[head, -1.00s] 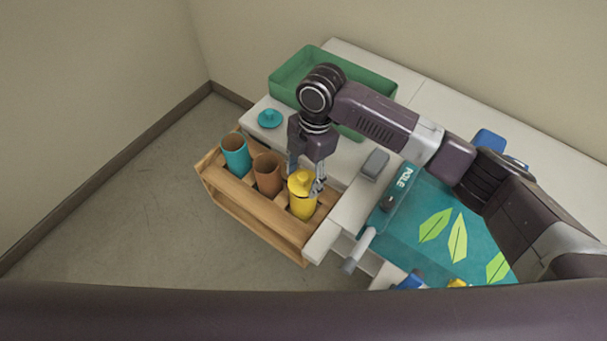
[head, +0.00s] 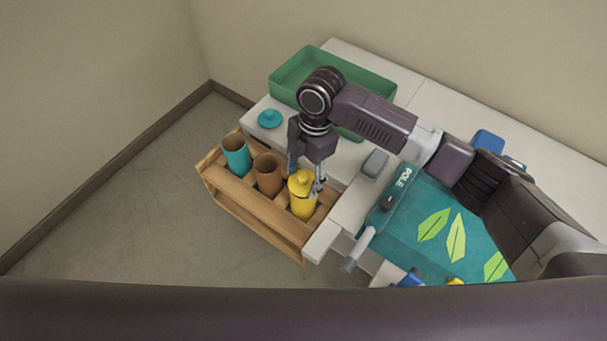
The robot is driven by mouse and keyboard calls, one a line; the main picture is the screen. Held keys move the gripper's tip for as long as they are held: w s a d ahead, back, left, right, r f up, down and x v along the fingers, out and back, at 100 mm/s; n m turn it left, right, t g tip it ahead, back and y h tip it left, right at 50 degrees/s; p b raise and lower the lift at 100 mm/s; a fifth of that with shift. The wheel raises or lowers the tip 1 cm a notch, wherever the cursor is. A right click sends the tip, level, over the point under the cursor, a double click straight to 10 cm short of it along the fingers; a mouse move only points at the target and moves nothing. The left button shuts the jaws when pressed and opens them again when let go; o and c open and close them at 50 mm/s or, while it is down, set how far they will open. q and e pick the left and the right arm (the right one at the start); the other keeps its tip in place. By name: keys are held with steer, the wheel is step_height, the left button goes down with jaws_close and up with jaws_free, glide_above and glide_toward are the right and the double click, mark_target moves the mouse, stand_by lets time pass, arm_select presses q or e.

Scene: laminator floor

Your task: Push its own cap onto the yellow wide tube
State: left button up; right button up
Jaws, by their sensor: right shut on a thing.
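The yellow wide tube (head: 304,207) stands upright in the right part of a wooden rack (head: 252,210). A yellow cap with a knob (head: 301,181) is at the top of the tube. I cannot tell whether it is fully seated. My right gripper (head: 306,184) comes down from above and is shut on the yellow cap. The gripper's fingers hide part of the cap and the tube's rim. My left gripper is not in view.
Open teal (head: 237,155) and brown (head: 268,175) tubes stand left in the rack. A teal cap (head: 270,118), a grey block (head: 375,163) and a green tray (head: 375,92) are on the white worktop.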

steer(key=shift+p, duration=0.3)
stand_by(0.6)
steer(key=shift+f, duration=0.6)
stand_by(1.2)
steer(key=shift+p, duration=0.4)
stand_by(0.3)
steer(key=o, duration=0.9)
steer(key=shift+c, duration=0.2)
steer(key=shift+o, duration=0.7)
steer(key=o, duration=0.4)
steer(key=shift+o, duration=0.2)
